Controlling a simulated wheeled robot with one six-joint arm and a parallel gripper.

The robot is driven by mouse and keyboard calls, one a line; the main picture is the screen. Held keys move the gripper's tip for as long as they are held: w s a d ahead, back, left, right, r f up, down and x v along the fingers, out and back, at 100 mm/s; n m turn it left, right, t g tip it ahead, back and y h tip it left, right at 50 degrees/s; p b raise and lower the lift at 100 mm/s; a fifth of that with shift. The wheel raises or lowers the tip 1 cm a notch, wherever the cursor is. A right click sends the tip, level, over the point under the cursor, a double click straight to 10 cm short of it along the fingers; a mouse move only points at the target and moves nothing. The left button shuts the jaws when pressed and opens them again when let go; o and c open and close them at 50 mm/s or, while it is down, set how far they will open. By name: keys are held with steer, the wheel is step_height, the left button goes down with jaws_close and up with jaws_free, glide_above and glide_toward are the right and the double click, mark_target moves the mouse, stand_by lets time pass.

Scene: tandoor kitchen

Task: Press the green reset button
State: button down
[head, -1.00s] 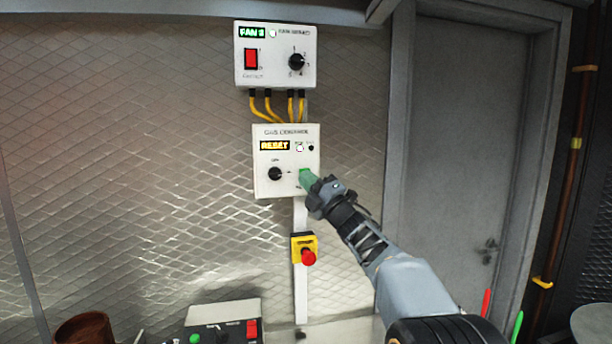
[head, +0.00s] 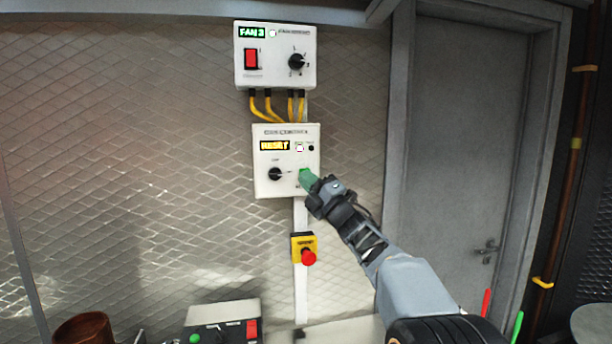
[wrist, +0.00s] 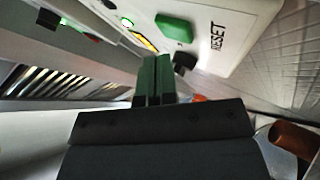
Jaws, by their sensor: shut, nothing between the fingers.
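The white gas control box (head: 262,185) hangs on the wall, with a lit amber display reading RESET (head: 274,146) and a black knob (head: 275,174). In the wrist view the green reset button (wrist: 174,27) sits on the box face beside the printed word RESET. My gripper (head: 304,175) reaches up from the lower right to the right part of the box and covers the button in the head view. Its green fingers (wrist: 155,60) are shut and empty. In the wrist view the tips lie just below the button, apart from it in the picture; contact with the box is unclear.
A fan box (head: 274,77) with a red switch is above, joined by yellow cables (head: 272,104). A red emergency stop on a yellow base (head: 304,247) is below. A panel with buttons (head: 222,318) and a brown pot (head: 84,328) stand at the lower left. A grey door (head: 465,150) is right.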

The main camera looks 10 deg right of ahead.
steer(key=shift+w, duration=0.15)
steer(key=shift+w, duration=0.3)
steer(key=shift+w, duration=0.4)
stand_by(0.7)
steer(key=shift+s+f+b, duration=0.1)
steer(key=shift+s+b, duration=0.1)
steer(key=shift+b, duration=0.15)
steer(key=shift+s+b, duration=0.6)
steer(key=shift+b, duration=0.05)
